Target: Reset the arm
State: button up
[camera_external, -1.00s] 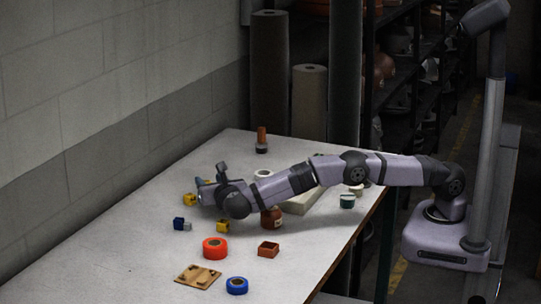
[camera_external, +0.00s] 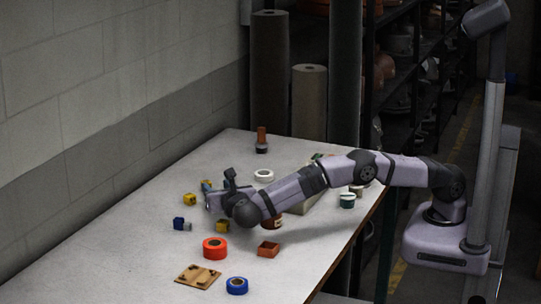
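My arm reaches from its base at the right across the white table (camera_external: 120,240). My gripper (camera_external: 208,200) is low over the far-left part of the table, near several small yellow and blue blocks. Its fingers are small and dark here, and I cannot tell whether they are open or shut. A yellow block (camera_external: 190,199) lies left of it, and a blue block (camera_external: 179,224) lies in front and to the left. Another yellow block (camera_external: 222,226) lies just in front of it. Part of a blue and yellow thing shows behind the gripper.
A white roll (camera_external: 264,176), a green-and-white roll (camera_external: 347,200) and a reddish jar (camera_external: 272,221) are near my arm. An orange-topped bottle (camera_external: 262,140) stands behind.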

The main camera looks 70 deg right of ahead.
jog(key=d+r+m+g+p, duration=0.1)
jog(key=d+p, duration=0.1)
jog(key=d, duration=0.1)
jog(key=s+d+r+m+g+y+p, duration=0.1)
jog(key=d+r+m+p, duration=0.1)
jog(key=d+p, duration=0.1)
jog(key=s+d+r+m+g+p, duration=0.1)
jog(key=d+r+g+p, duration=0.1)
jog(key=d+p, duration=0.1)
jog(key=shift+s+d+r, duration=0.25)
jog(key=shift+d, duration=0.4)
jog(key=s+d+r+m+g+y+p, duration=0.3)
jog(key=s+d+r+m+g+p, duration=0.15)
jog(key=s+d+p, duration=0.35)
jog(key=s+d+r+m+g+y+p, duration=0.1)
jog(key=s+r+m+y+p, duration=0.2)
jog(key=s, duration=1)
jog(key=s+d+r+m+g+y+p, duration=0.2)
jog(key=s+r+m+y+p, duration=0.2)
jog(key=s+m+p, duration=1)
notch_tip(320, 180, up, 4)
jog(key=shift+s+d+f+m, duration=0.25)
jog(key=shift+s+m, duration=0.05)
jog(key=shift+m, duration=0.45)
jog(key=shift+o, duration=0.5)
